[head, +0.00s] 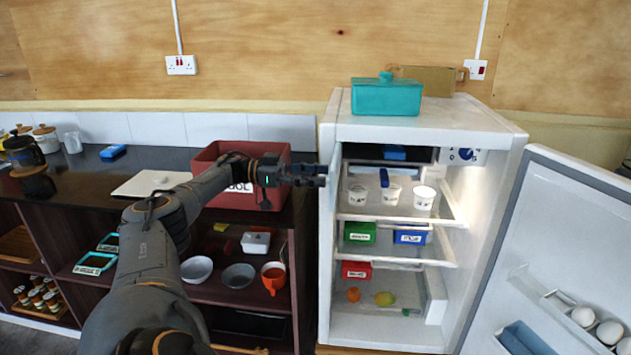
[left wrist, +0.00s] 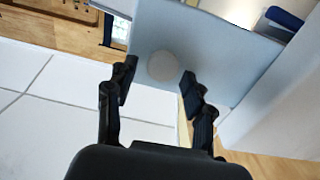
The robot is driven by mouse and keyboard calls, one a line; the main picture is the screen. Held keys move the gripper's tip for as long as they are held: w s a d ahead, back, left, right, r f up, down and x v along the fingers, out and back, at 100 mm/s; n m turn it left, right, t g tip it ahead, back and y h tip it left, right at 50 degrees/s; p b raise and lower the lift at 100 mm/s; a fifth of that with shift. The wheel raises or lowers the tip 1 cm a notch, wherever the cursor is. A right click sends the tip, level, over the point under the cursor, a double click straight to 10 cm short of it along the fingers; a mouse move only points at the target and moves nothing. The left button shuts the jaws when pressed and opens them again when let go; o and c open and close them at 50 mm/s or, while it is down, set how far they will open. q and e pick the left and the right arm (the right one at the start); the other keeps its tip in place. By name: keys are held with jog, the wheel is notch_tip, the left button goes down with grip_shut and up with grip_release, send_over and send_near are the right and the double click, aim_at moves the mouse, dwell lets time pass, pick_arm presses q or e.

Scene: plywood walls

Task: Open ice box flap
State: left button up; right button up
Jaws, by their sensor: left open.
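The fridge (head: 425,125) stands with its door (head: 575,235) swung wide to the right. Its ice box (head: 400,158) is the top compartment, and its inside shows, with a blue item (head: 395,152) in it. A pale flap (head: 334,170) stands out at the left side of the opening, seen nearly edge-on. My left gripper (head: 323,176) is open beside this flap. In the left wrist view the flap (left wrist: 215,50) has a round disc (left wrist: 163,66), which lies between the open fingers (left wrist: 160,76); contact cannot be told. My right gripper is not in view.
A teal lidded box (head: 386,97) sits on the fridge. White cups (head: 424,197) and small boxes (head: 411,237) stand on its shelves. A red bin (head: 222,160) and a white board (head: 150,184) are on the counter, near my left arm. Bowls (head: 239,276) sit below.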

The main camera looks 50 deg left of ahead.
pick_arm(q)
notch_tip(320, 180, up, 9)
jog(key=shift+f, duration=0.2)
dwell(0.6)
